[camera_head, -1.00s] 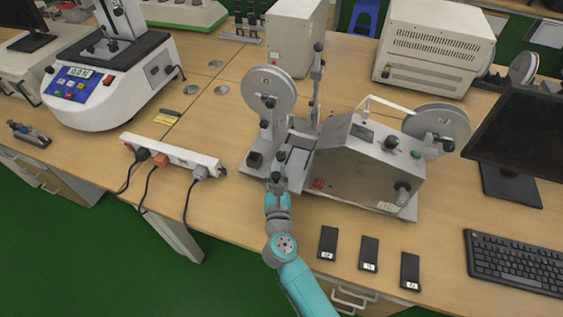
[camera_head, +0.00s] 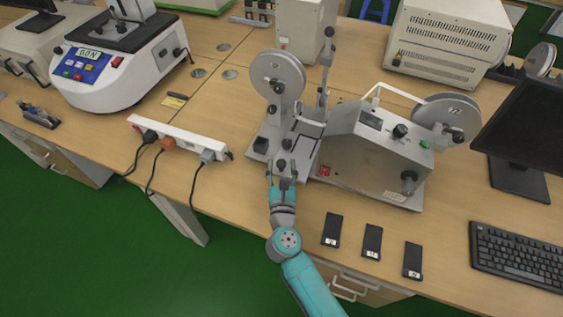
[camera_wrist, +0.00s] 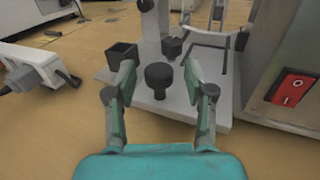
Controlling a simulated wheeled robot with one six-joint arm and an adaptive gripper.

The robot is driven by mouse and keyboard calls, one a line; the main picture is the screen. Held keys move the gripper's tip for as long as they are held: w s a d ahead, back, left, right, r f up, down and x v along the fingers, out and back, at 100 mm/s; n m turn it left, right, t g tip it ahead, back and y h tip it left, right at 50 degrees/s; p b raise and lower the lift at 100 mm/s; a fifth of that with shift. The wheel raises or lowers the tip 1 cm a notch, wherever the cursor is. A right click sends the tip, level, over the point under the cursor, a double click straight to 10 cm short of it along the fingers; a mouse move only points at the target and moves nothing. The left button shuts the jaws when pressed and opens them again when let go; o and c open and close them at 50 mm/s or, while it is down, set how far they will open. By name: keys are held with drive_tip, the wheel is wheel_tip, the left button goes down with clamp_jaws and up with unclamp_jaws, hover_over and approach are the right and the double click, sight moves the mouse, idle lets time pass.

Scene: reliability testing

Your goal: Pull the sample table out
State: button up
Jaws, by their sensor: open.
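The test machine's grey metal base (camera_head: 255,148) stands on the wooden bench. The sample table looks to be the small grey sliding part (camera_head: 303,128) in its middle. A black front knob (camera_head: 281,163) shows at its near edge, and in the wrist view this knob (camera_wrist: 158,76) stands upright between my fingertips. My gripper (camera_head: 281,174) is open at the front of the machine, a finger on each side of the knob, with visible gaps. It also shows open in the wrist view (camera_wrist: 159,88). Whether the knob joins the sample table is hard to tell.
A white power strip (camera_head: 178,137) with cables lies to the left. A red switch (camera_wrist: 293,88) is on the metal housing to the right. Several small black samples (camera_head: 372,242) lie at the front right. The bench edge and open green floor are in front.

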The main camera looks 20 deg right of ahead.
drive_tip(key=v, duration=1)
drive_tip(key=shift+s, duration=0.15)
drive_tip(key=s+d+r+n+t+y, duration=0.15)
drive_tip(key=s+d+n, duration=0.25)
drive_tip(key=s+n, duration=0.45)
drive_tip(key=s+d+r+n+t+y, duration=0.1)
drive_tip(key=s+d+r+n, duration=0.1)
drive_tip(key=s+d+n, duration=0.45)
drive_tip(key=s+a+r+n+g+y, duration=0.1)
drive_tip(key=s+n+g, duration=0.4)
drive_tip(key=s+n, duration=1.3)
drive_tip(key=shift+s+a+r+n+y, duration=0.35)
drive_tip(key=shift+a+n+y, duration=0.1)
drive_tip(key=shift+n, duration=2.35)
drive_tip(key=shift+d+f, duration=0.1)
